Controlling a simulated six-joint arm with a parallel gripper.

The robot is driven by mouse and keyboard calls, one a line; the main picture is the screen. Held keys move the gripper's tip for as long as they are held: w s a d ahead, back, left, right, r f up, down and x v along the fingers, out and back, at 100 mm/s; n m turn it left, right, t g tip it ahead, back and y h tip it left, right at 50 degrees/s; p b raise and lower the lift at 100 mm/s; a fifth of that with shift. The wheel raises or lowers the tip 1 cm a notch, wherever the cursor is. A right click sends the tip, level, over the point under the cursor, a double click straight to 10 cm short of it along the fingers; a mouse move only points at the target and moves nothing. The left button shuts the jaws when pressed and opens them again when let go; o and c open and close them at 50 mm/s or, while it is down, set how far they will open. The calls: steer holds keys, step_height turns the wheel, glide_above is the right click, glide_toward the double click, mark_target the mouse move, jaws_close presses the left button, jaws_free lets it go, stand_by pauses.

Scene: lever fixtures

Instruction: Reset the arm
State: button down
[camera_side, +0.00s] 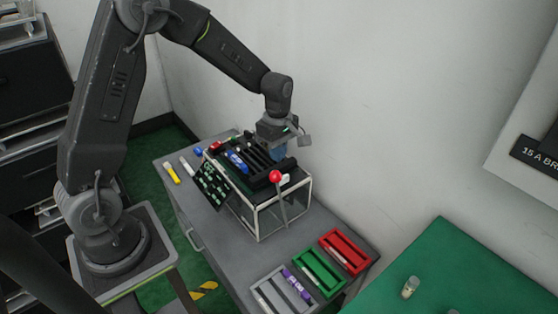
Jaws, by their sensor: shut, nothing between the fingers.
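My gripper (278,150) points down over the back of a black slotted panel on top of a clear-sided fixture (270,213). It is shut with nothing held. Its fingertips are small and partly lost against the dark panel, so I cannot tell whether they touch it. A lever with a red ball knob (275,176) stands upright at the fixture's front right corner, apart from my gripper. A blue piece (236,162) lies on the panel to the left of my gripper.
Grey, green and red trays (318,272) lie at the table's front right. A yellow-handled tool (171,173) lies at the left. A green table (470,265) with a small vial (410,287) stands at the right. A white wall is close behind.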

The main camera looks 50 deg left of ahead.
steer(key=s+d+r+m+t, duration=0.2)
steer(key=s+r+m, duration=0.3)
steer(key=r, duration=0.3)
steer(key=s+d+r+m+t, duration=0.1)
steer(key=s+d+r+m, duration=0.1)
steer(key=s+r+m, duration=0.45)
steer(key=s+d+r+m+t, duration=0.2)
steer(key=s+r+m+t, duration=0.1)
steer(key=s+m, duration=0.5)
steer(key=shift+s+d+r+y, duration=0.25)
steer(key=shift+s+y, duration=0.15)
steer(key=shift+s, duration=0.35)
